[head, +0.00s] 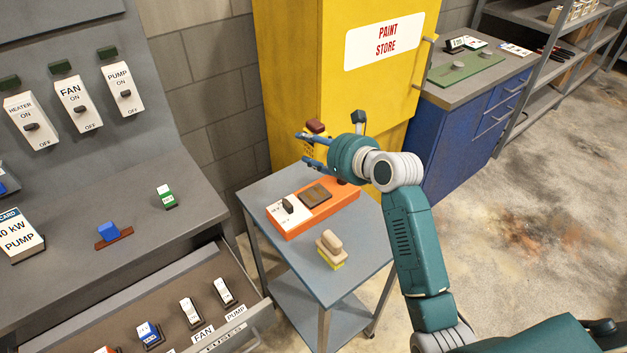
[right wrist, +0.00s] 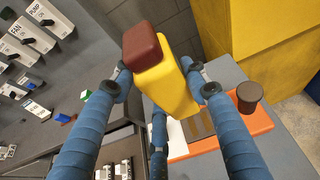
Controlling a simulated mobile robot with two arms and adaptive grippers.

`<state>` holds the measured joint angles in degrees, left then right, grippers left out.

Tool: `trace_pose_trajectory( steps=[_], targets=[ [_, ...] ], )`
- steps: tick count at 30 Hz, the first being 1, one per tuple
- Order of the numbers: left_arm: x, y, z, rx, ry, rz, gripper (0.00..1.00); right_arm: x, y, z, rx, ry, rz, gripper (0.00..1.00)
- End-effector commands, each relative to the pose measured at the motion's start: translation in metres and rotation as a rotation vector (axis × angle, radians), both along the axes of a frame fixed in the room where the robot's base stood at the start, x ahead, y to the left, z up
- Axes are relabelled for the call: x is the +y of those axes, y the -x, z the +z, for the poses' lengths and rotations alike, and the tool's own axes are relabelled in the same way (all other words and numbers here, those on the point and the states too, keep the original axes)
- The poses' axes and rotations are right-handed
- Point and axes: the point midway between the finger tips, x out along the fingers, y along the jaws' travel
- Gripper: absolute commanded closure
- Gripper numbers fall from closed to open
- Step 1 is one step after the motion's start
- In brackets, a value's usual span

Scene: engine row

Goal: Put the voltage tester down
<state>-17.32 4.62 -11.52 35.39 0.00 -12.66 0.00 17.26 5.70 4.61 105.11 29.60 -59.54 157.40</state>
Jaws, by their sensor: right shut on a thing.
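My right gripper (head: 308,150) is shut on the voltage tester, a yellow block with a dark red cap. The tester shows large in the right wrist view (right wrist: 168,75), between the blue fingers (right wrist: 160,90). In the head view its red cap (head: 315,126) sticks up above the fingers, and much of its body is hidden behind them. The gripper holds it in the air above the back of the small grey trolley (head: 290,255), behind and above an orange unit (head: 330,215). My left gripper is in neither view.
The orange unit has a white switch plate and a dark panel. A beige-handled yellow block (head: 330,248) stands at the trolley's front. The yellow paint store cabinet (head: 340,100) rises close behind. A grey bench (head: 150,200) with an open fuse drawer (head: 130,315) is left.

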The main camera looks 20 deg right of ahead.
Motion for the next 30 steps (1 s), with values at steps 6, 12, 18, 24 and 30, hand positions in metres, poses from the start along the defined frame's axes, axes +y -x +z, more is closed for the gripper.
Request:
trace_pose_trajectory(
  steps=[6,12,18,24,30],
  targets=[
    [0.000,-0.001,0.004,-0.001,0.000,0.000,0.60,0.000,0.000,-0.053,0.002,0.000,0.001,0.94],
    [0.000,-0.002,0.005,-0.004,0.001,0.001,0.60,0.000,0.000,-0.074,-0.002,0.001,0.002,0.94],
    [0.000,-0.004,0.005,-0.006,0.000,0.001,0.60,0.000,0.000,-0.102,0.001,0.001,0.001,0.94],
    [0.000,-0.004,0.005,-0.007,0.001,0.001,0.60,0.000,0.000,-0.117,-0.003,0.000,0.000,0.94],
    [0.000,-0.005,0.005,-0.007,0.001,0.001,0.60,0.000,0.000,-0.116,-0.003,0.000,0.000,0.94]
  ],
)
